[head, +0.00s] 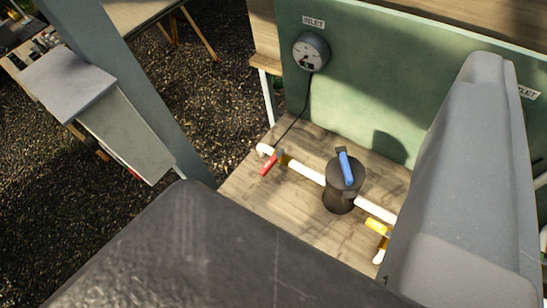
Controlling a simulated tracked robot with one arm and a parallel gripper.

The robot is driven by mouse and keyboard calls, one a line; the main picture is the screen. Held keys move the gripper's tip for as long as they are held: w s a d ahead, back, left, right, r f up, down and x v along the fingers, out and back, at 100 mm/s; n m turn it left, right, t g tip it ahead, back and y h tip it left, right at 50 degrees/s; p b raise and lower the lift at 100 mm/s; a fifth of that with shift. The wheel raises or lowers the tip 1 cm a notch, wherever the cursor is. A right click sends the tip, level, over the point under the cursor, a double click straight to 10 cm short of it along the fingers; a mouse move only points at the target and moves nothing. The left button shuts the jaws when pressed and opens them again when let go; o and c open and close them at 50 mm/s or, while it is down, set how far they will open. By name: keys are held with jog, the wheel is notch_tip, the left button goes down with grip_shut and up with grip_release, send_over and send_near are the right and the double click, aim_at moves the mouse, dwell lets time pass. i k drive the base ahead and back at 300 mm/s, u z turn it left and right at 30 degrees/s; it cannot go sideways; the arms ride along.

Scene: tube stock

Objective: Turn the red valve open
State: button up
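The red valve handle (268,166) shows in the head view, left of the picture's middle. It is a small red lever beside a brass-coloured fitting (285,159) on a white pipe (307,173). The lever points down and to the left, roughly across the line of the pipe. Nothing touches it. Large grey parts of my own body fill the bottom and the right of the view. I cannot make out my gripper's fingertips.
A black housing with a blue handle (346,167) stands on the wooden bench top (245,194), right of the red valve. A yellow handle (377,226) is farther right. A round gauge (310,52) hangs on the green panel (375,80). A blue-grey post (125,85) stands left.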

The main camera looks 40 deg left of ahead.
aim_at(269, 163)
jog(key=z, duration=1.35)
jog(key=k, duration=0.95)
jog(key=u, duration=1.3)
jog(key=i, duration=1)
jog(key=z, duration=0.05)
